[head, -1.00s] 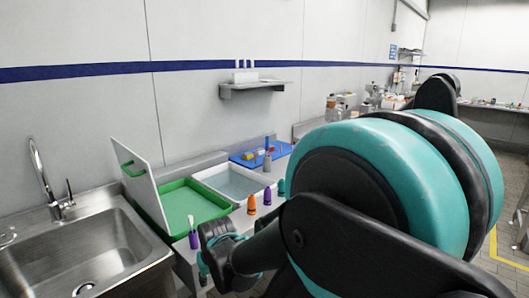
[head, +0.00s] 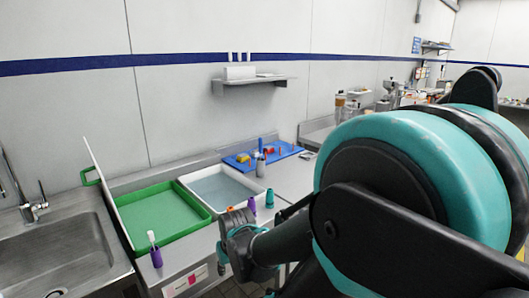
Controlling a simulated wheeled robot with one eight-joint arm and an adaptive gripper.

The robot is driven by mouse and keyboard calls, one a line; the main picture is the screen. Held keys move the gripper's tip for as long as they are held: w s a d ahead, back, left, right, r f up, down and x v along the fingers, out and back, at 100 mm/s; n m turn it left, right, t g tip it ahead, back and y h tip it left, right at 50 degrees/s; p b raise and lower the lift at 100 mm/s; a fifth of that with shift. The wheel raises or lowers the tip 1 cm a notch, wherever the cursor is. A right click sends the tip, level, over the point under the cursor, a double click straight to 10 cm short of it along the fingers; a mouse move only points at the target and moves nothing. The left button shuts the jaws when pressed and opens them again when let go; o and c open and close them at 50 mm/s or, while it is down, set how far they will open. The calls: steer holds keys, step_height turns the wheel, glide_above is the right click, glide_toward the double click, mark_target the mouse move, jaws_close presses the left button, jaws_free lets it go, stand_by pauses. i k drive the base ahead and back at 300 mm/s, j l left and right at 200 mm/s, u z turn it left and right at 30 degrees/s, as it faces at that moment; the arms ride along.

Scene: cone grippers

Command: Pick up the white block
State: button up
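A small white piece (head: 152,237) sits on top of a purple cone-shaped holder (head: 156,257) at the counter's front edge, in front of the green tray. It is the closest thing to a white block, but its exact shape is too small to tell. My gripper (head: 224,262) is in the lower middle of the head view, to the right of the purple holder and apart from it. It points down near the counter's front edge. Its fingers are dark and teal and seen at an angle, so their opening is unclear.
A green tray (head: 205,207) with a white upright panel (head: 106,190) stands beside a white tub (head: 259,187). Orange, purple (head: 252,205) and teal (head: 269,198) cones stand near my gripper. A blue board (head: 290,149) lies behind; the sink (head: 65,255) is at left.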

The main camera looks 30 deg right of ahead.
mark_target(255, 152)
steer(key=i+l, duration=0.1)
steer(key=l, duration=0.85)
steer(key=i+l, duration=0.15)
steer(key=l, duration=0.35)
steer(key=i+l, duration=0.1)
steer(key=l, duration=0.35)
steer(key=k+l+u, duration=0.1)
steer(key=l, duration=0.3)
steer(key=k+l+u, duration=0.1)
steer(key=l, duration=0.35)
